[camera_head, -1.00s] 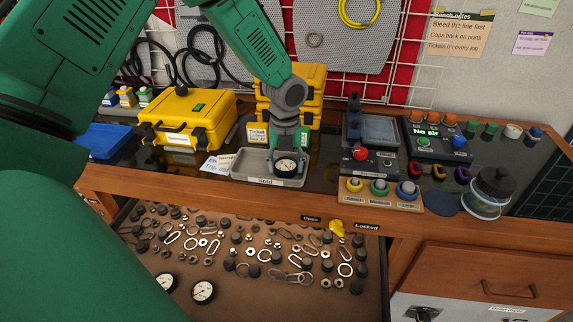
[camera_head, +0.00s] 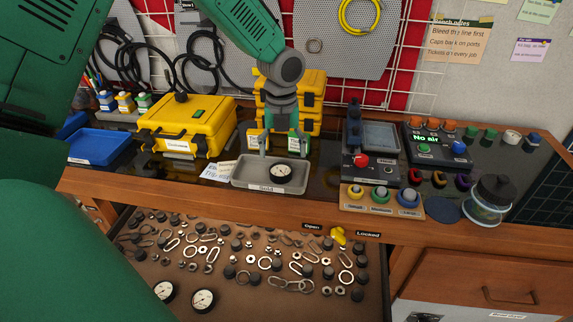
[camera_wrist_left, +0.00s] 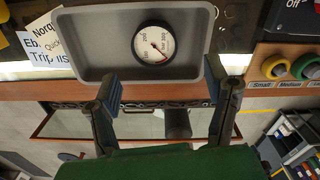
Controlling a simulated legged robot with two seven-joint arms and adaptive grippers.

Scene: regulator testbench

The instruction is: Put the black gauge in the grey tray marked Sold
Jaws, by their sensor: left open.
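The black gauge (camera_head: 281,173), with a white round dial, lies face up in the grey tray marked Sold (camera_head: 242,178). In the left wrist view the gauge (camera_wrist_left: 154,42) sits on the floor of the tray (camera_wrist_left: 88,60), towards its right side. My left gripper (camera_head: 281,147) is above the tray, open and empty, its fingers apart. In the left wrist view its fingertips (camera_wrist_left: 160,85) are at the tray's near rim, clear of the gauge. My right gripper is not in view.
The open drawer (camera_head: 215,285) below holds several small parts and two more gauges (camera_head: 203,300). A yellow case (camera_head: 190,125) and a blue tray (camera_head: 100,146) stand to the left. Control boxes (camera_head: 437,142) and a jar (camera_head: 490,200) stand to the right.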

